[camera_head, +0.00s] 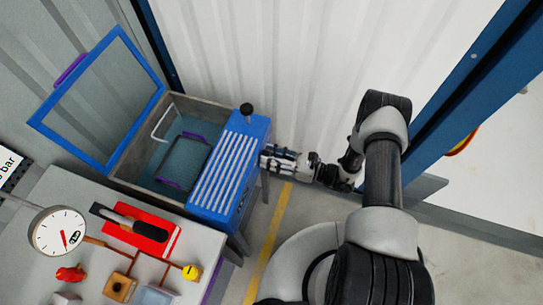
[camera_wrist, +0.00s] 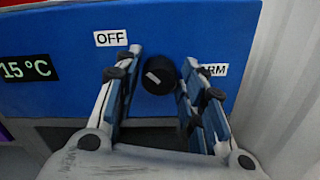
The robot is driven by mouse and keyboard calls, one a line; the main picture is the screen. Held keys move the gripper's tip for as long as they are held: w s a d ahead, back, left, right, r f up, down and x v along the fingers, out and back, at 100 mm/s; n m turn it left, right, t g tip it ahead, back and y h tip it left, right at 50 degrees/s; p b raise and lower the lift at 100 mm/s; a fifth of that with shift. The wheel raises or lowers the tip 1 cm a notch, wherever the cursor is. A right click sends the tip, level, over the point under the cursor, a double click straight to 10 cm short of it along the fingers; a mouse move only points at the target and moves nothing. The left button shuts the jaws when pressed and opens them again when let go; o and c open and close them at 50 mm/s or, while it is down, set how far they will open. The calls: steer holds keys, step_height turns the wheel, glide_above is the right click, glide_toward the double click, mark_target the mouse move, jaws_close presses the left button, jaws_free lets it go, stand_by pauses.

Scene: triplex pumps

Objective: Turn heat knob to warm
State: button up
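The heat knob (camera_wrist: 158,76) is a round black knob with a pale pointer mark on a blue panel (camera_wrist: 208,32). Its mark slants toward the upper left or lower right; which end points is unclear. A white OFF label (camera_wrist: 111,38) is at its upper left. The warm label (camera_wrist: 213,70) is at its right, partly hidden by a finger. My gripper (camera_wrist: 160,78) is open, one finger on each side of the knob, with gaps visible. In the head view my gripper (camera_head: 268,156) is at the right side of the blue-topped washing unit (camera_head: 230,170); the knob is hidden there.
A display reading 15 °C (camera_wrist: 27,68) is left of the knob. The unit's blue-framed lid (camera_head: 100,85) stands open over a basin with a basket (camera_head: 186,163). A black-topped lever (camera_head: 246,110) rises from the unit. A bench with a gauge (camera_head: 58,232) is at lower left.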

steer(key=c, duration=0.7)
steer(key=shift+o, duration=0.2)
steer(key=shift+m, duration=0.3)
steer(key=m+b, duration=0.2)
steer(key=m, duration=0.6)
steer(key=m+b, duration=0.2)
steer(key=m, duration=0.7)
steer(key=m+b, duration=0.3)
steer(key=m, duration=0.6)
steer(key=shift+f, duration=0.3)
steer(key=shift+m, duration=0.3)
steer(key=o, duration=1.1)
